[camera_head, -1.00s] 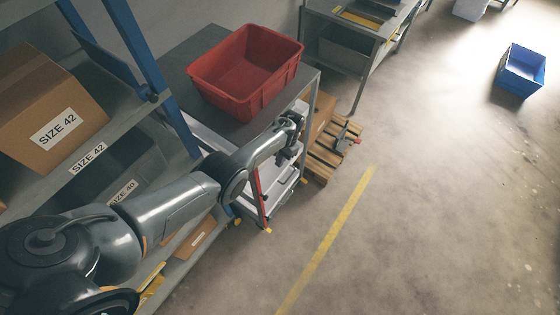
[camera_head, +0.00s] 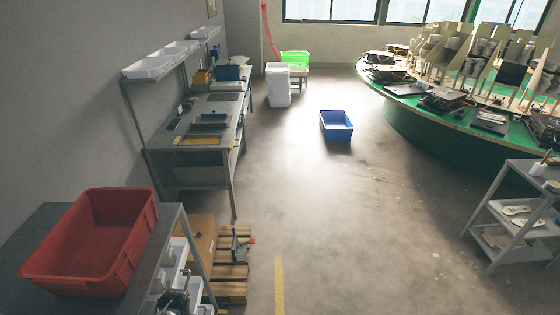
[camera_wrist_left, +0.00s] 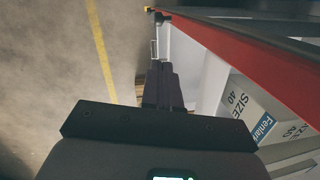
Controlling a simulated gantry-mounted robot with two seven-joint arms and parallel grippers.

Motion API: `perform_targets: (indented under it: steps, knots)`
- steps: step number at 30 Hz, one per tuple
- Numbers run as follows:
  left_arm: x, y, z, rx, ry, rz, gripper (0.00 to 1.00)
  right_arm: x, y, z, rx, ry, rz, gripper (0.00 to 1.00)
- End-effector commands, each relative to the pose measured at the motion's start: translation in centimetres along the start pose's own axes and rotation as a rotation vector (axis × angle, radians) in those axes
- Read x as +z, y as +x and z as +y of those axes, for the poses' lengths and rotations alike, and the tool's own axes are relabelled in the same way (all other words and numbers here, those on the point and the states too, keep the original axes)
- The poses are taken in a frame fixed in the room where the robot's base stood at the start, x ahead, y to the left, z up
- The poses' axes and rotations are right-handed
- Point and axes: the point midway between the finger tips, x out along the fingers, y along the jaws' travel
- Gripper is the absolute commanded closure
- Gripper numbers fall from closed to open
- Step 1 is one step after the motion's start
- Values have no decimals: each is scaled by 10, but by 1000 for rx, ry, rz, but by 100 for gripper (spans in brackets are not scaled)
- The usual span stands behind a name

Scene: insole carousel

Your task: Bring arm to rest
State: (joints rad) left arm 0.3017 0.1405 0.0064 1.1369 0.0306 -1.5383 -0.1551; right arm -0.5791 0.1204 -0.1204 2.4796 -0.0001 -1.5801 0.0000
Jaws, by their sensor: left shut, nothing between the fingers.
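My left gripper (camera_wrist_left: 161,72) shows in the left wrist view with its dark fingers together and nothing between them. It points past the red edge of a shelf or cart frame (camera_wrist_left: 240,50). The rest of that arm is out of the picture. My right gripper and arm are in neither view.
A wooden pallet (camera_head: 232,290) lies beside the cart. A grey workbench (camera_head: 195,150) stands behind. A blue bin (camera_head: 336,126) is on the open floor. A green carousel (camera_head: 440,140) and a grey rack (camera_head: 520,205) stand right. Size-40 boxes (camera_wrist_left: 250,110) are close to the left gripper.

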Motion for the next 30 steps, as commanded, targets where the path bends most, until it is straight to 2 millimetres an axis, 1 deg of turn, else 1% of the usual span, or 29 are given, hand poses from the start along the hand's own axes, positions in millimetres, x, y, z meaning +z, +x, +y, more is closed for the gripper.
perform_targets:
  steps: [1, 4, 8, 12, 15, 18, 26, 27, 30]
  knots:
    - [14, -1, 8, -8, 9, 27, 100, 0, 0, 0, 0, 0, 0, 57]
    - [39, -10, 26, -18, 28, 87, 100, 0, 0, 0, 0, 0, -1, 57]
    - [79, -33, 52, -15, 51, 169, 100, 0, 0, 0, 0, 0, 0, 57]
    - [125, -67, 79, 6, 72, 254, 100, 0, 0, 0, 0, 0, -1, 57]
    - [153, -92, 94, 26, 80, 303, 100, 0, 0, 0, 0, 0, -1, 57]
    - [177, -115, 105, 46, 83, 344, 100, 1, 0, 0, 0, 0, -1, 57]
    - [231, -174, 124, 100, 81, 430, 100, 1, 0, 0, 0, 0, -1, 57]
    - [230, -190, 121, 98, 80, 431, 100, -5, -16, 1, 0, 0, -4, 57]
    - [231, -210, 119, 96, 80, 429, 100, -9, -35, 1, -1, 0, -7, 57]
